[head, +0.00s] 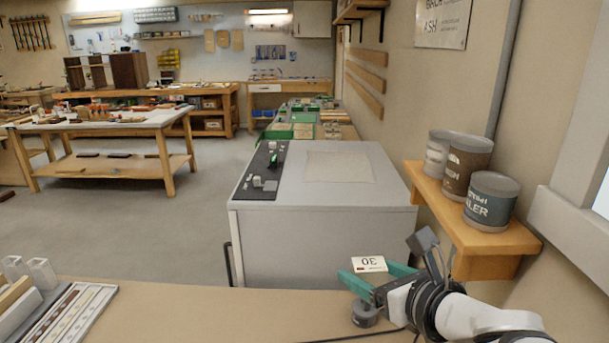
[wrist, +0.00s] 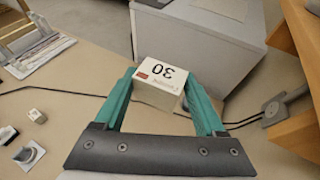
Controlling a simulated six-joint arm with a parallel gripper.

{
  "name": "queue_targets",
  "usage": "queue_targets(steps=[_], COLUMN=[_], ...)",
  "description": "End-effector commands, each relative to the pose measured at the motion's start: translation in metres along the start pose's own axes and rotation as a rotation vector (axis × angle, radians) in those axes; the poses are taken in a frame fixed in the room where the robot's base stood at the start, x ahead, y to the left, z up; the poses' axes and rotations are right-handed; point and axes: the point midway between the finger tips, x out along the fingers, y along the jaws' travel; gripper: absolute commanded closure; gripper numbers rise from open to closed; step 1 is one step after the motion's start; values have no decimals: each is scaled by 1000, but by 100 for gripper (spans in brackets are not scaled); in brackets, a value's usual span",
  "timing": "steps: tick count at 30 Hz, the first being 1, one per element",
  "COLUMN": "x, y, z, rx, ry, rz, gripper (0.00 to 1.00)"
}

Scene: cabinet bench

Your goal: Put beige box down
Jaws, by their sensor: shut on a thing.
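The beige box (head: 369,264) is a small block with a pale top face marked "30" and a small red mark. In the wrist view the box (wrist: 160,86) sits between the two green fingers of my gripper (wrist: 163,92), near their tips. My gripper (head: 374,276) is shut on it. In the head view the box shows at the far edge of the tan bench top (head: 200,310), in front of the grey cabinet. I cannot tell how high it is above the bench.
The grey cabinet (head: 320,245) stands just beyond the bench. A wooden shelf with several cans (head: 490,200) is on the right. A small cube (wrist: 37,116) and a grey round piece (wrist: 29,154) lie on the bench. Trays (head: 60,315) fill the bench's left end; its middle is clear.

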Motion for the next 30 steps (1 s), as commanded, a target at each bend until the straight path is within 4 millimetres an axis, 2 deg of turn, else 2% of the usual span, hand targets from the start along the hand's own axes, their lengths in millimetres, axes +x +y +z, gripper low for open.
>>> queue_targets(steps=[3,6,9,12,17,20,24,27,30], x=[37,60,73,79,83,96,121,136,145], y=[20,48,79,102,124,148,191,213,225], z=[-63,-115,-162,-196,-222,-234,-253,-263,-268], rx=[-49,-127,-198,-241,-268,-273,-275,-277,-275], ry=[11,8,5,2,-1,1,3,2,0], rz=[191,373,529,621,668,676,677,673,669], gripper=[88,88,88,88,88,88,88,88,88])
